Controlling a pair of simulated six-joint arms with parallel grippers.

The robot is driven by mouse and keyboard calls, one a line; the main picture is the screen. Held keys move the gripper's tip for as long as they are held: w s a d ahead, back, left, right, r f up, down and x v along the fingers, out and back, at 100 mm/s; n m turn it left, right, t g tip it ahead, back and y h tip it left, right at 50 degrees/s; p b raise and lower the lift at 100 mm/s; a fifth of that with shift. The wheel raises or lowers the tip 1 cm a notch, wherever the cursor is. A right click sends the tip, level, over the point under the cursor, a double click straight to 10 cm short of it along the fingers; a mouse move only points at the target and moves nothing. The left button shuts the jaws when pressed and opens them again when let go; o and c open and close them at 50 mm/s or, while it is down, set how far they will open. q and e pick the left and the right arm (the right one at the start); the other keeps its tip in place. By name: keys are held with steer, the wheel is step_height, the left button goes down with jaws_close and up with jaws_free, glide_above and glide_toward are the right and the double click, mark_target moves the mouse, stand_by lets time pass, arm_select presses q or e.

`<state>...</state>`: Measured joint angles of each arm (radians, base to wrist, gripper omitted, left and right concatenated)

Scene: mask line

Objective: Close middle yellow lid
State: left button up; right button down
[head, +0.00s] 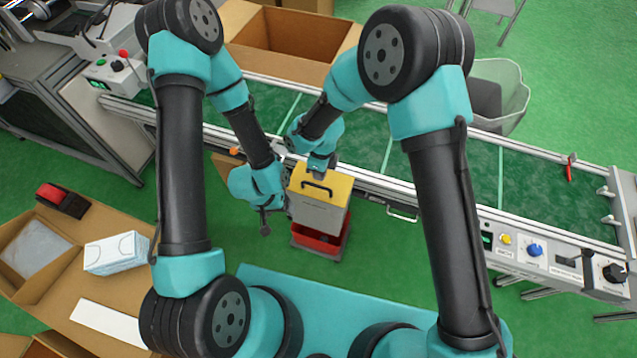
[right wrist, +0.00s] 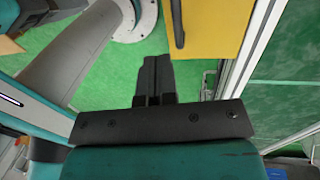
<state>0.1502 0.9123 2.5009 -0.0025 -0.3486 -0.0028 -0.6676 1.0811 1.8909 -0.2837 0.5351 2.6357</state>
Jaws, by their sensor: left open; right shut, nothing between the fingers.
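The yellow lid (head: 340,188) with a dark handle lies across the top of a grey box (head: 318,216). I cannot tell whether it sits fully flush. My right gripper (head: 316,172) is at the lid's far edge in the head view, shut and empty. In the right wrist view its shut fingers (right wrist: 156,72) point toward the floor beside the yellow lid (right wrist: 222,28), which is to their right. I cannot tell whether they touch it. My left gripper (head: 265,226) is open and empty, just left of the grey box, with its fingers pointing down.
A red bin (head: 328,246) is at the grey box's base. The green conveyor (head: 440,160) with metal rails runs behind it. An open cardboard box (head: 300,40) stands beyond the conveyor. Cardboard boxes with a white pack (head: 116,254) are at lower left.

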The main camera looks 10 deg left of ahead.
step_height(320, 180, up, 9)
steer(key=w, duration=0.1)
steer(key=shift+w+f, duration=0.2)
steer(key=shift+w, duration=0.05)
steer(key=shift+d, duration=0.15)
steer(key=d+f+n+y, duration=0.2)
steer(key=d+f+n, duration=0.4)
steer(key=d, duration=0.5)
steer(key=s+d+f+n+t, duration=0.1)
steer(key=s+d+f+n, duration=0.2)
steer(key=d, duration=0.5)
steer(key=s+d+f+n+t+y, duration=0.1)
steer(key=s+d+f+n, duration=0.3)
steer(key=d, duration=0.3)
steer(key=s+d+f+n, duration=0.3)
steer(key=s+d+n, duration=0.1)
steer(key=d, duration=0.4)
steer(key=shift+s+d+f+t+y, duration=0.3)
steer(key=shift+s+d+t, duration=0.1)
steer(key=shift+s, duration=0.45)
